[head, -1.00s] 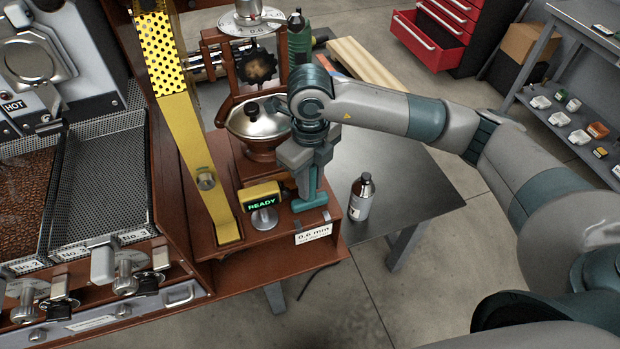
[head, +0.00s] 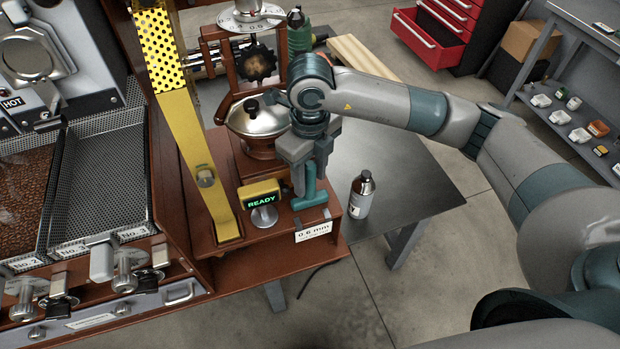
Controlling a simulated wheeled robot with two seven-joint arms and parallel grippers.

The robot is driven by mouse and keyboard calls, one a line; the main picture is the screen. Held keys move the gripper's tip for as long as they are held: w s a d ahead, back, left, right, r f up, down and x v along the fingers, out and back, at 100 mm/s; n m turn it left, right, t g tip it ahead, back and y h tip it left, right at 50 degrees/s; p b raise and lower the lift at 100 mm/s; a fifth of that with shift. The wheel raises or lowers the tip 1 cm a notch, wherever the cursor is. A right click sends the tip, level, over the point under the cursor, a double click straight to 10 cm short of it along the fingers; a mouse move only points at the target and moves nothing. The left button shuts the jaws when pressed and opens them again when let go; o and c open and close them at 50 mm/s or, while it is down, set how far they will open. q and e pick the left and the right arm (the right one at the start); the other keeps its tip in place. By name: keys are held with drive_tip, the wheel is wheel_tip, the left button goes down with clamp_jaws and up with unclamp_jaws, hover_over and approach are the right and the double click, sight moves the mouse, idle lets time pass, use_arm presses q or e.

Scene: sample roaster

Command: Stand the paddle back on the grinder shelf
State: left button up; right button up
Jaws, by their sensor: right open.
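The teal T-shaped paddle (head: 310,200) stands upright, its wide foot down, at the front right of the brown wooden grinder shelf (head: 275,246). The foot appears to rest on the shelf, close to the edge above the "0.6 mm" label. My right gripper (head: 309,170) points down over the paddle. Its grey fingers are spread, one on each side of the paddle's upright part, which is partly hidden between them. My left gripper is not in view.
The yellow READY display (head: 262,198) stands just left of the paddle. A metal-lidded bowl (head: 258,118) is behind, and a yellow perforated strip (head: 190,120) rises at the left.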

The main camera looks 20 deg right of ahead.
sight(310, 163)
wheel_tip(310, 163, up, 5)
drive_tip(key=shift+f+b, duration=0.15)
drive_tip(key=shift+b, duration=0.55)
drive_tip(key=shift+r, duration=0.85)
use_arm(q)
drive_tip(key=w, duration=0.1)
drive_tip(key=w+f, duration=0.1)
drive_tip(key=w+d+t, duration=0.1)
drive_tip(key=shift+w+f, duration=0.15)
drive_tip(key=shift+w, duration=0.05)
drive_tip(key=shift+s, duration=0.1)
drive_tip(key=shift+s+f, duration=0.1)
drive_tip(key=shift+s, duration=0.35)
